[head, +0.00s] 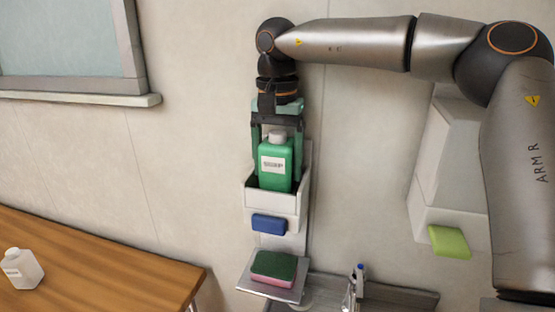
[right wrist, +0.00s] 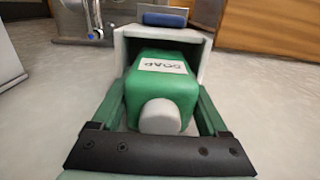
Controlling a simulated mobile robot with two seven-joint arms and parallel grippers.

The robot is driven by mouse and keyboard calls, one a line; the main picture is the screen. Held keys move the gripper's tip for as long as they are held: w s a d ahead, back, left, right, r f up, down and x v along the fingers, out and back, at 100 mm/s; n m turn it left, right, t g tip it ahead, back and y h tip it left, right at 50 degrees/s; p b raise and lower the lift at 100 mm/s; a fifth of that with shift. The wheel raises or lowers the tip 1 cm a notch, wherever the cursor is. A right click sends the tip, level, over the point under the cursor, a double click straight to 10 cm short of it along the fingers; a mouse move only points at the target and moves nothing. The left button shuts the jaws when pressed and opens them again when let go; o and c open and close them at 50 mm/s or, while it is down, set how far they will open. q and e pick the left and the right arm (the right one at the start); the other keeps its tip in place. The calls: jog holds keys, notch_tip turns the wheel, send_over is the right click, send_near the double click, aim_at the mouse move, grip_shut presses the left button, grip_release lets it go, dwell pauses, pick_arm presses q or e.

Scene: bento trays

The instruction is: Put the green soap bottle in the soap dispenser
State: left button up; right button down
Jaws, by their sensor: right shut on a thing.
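The green soap bottle (head: 275,165), with a white cap and a label, stands upright with its lower part inside the white soap dispenser (head: 270,200) on the wall. The dispenser's front wall hides the bottle's base. My right gripper (head: 276,150) comes from above with its green fingers on both sides of the bottle, shut on it. In the right wrist view the bottle (right wrist: 160,90) lies between the fingers and reaches into the open dispenser (right wrist: 130,48). I cannot tell whether its base touches the dispenser's floor. My left gripper is not in view.
A blue bar (head: 269,224) is on the dispenser's front. A sponge (head: 274,267) lies on a small shelf below. A white bottle (head: 21,268) stands on the wooden table (head: 95,265) at left. A wall unit with a lime-green part (head: 449,241) is at right, near a faucet (head: 355,285).

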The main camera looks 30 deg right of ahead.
aim_at(278, 132)
dwell(0.4)
grip_release()
notch_tip(278, 132, up, 3)
jog(key=shift+f+p, duration=0.2)
jog(key=shift+p, duration=1.05)
jog(key=shift+r, duration=2.25)
